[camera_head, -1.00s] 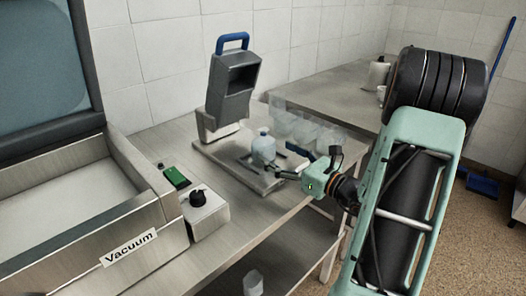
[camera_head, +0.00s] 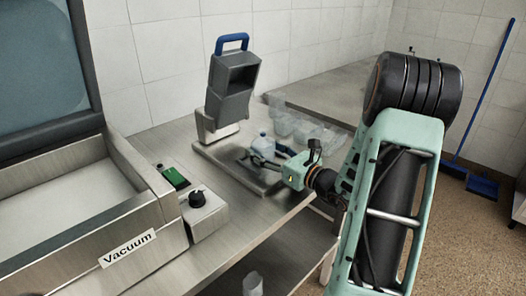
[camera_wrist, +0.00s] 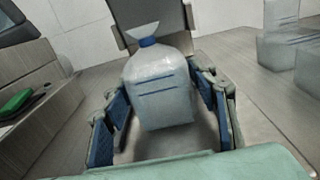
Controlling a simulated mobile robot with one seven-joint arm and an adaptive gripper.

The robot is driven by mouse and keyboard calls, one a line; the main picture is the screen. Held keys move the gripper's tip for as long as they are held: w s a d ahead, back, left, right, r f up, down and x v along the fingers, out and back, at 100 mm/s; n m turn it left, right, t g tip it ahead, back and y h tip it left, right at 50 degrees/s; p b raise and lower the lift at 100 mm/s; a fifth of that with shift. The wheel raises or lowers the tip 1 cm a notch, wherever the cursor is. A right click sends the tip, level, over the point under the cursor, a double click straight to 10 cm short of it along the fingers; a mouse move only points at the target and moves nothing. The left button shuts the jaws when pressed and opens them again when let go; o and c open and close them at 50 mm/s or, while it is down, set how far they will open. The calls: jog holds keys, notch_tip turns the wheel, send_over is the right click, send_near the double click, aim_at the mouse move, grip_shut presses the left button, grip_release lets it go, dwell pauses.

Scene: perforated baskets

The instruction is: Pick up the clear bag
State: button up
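A clear bag (camera_head: 264,142) with a blue tie at its neck stands upright on the metal platform in front of the grey device. In the wrist view the clear bag (camera_wrist: 160,95) sits between the two blue-padded fingers and shows faint blue lines. My gripper (camera_head: 262,158) reaches in from the right at the height of the bag's lower part. In the wrist view my gripper (camera_wrist: 158,88) is open, with one finger on each side of the bag. Narrow gaps seem to remain, though contact at the fingertips is hard to judge. In the head view the fingers partly cover the bag's lower part.
A grey device with a blue handle (camera_head: 232,42) stands behind the bag. Several clear containers (camera_head: 305,130) stand to the right on the table, close to my arm. A vacuum machine (camera_head: 130,248) with a black knob is at the left. Another clear item (camera_head: 252,284) is on the lower shelf.

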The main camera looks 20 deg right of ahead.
aim_at(265, 140)
jog(key=c, duration=0.7)
jog(key=shift+r, duration=0.15)
jog(key=shift+r, duration=0.55)
jog(key=shift+r+p, duration=0.35)
jog(key=shift+r, duration=0.6)
jog(key=s+d+r, duration=0.1)
jog(key=s+r, duration=0.2)
jog(key=s, duration=0.1)
jog(key=s+d+r+p, duration=0.1)
jog(key=s+r, duration=0.2)
jog(key=s, duration=0.2)
jog(key=s+d+r+p, duration=0.1)
jog(key=s+r, duration=0.2)
jog(key=s, duration=0.1)
jog(key=shift+s+d+r, duration=0.1)
jog(key=shift+s+r, duration=0.25)
jog(key=shift+s, duration=0.1)
